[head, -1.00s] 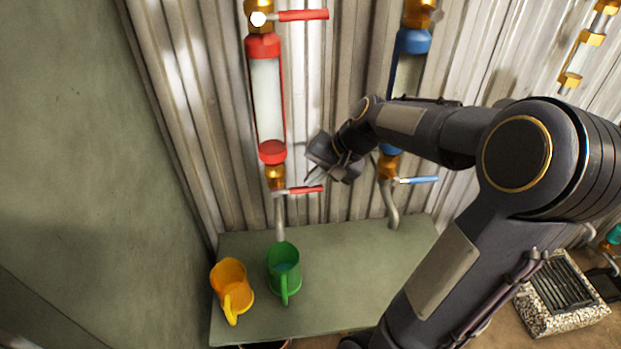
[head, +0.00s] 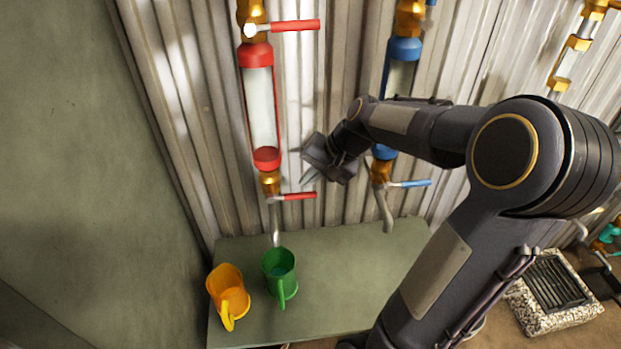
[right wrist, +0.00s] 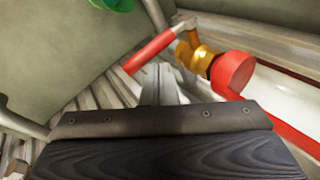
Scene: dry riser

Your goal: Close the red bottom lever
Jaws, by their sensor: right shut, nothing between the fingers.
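The red bottom lever (head: 299,196) sticks out to the right from the brass valve (head: 270,181) below the red-and-clear cylinder (head: 261,105). My right gripper (head: 308,177) is just above and to the right of the lever's free end. In the right wrist view, the red lever (right wrist: 151,50) lies just beyond the fingertips (right wrist: 160,68), which look close to its end; I cannot tell whether they touch. The right gripper is shut and empty. My left gripper is not in view.
A green mug (head: 279,274) stands under the spout, with a yellow mug (head: 228,293) beside it on the grey-green table (head: 335,280). A blue lever (head: 410,184) is on the riser to the right. A red top lever (head: 295,25) is above.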

